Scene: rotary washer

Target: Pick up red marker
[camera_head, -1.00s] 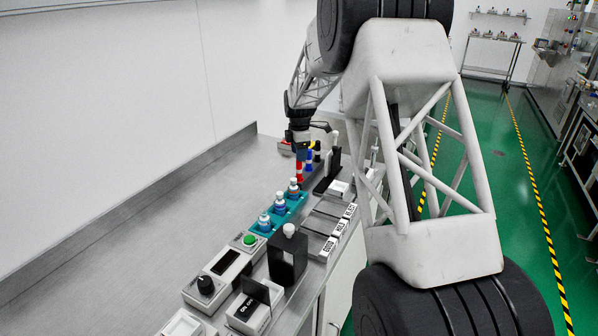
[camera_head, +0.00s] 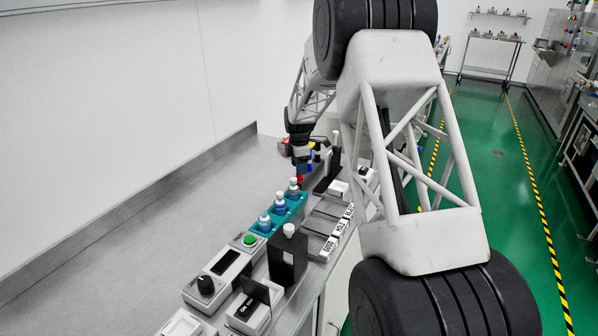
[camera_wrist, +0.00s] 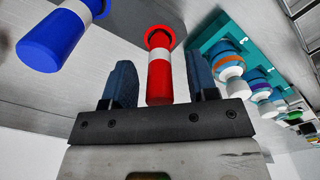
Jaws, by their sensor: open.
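The red marker (camera_wrist: 160,75) has a white band and stands on the counter; in the wrist view it lies between the two fingers of my gripper (camera_wrist: 161,85). Gaps show on both sides of it, so the fingers look apart from it. In the head view only a small red part of the marker (camera_head: 299,179) shows below my gripper (camera_head: 300,167); the rest is hidden. A blue marker (camera_wrist: 52,40) with a white band stands just left of the gripper in the wrist view.
A teal rack (camera_head: 292,209) with several white-capped bottles stands close to the red marker. A black stand (camera_head: 328,174), labelled trays (camera_head: 335,234) and a black box (camera_head: 287,258) line the right side. The counter's left part (camera_head: 180,225) is clear.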

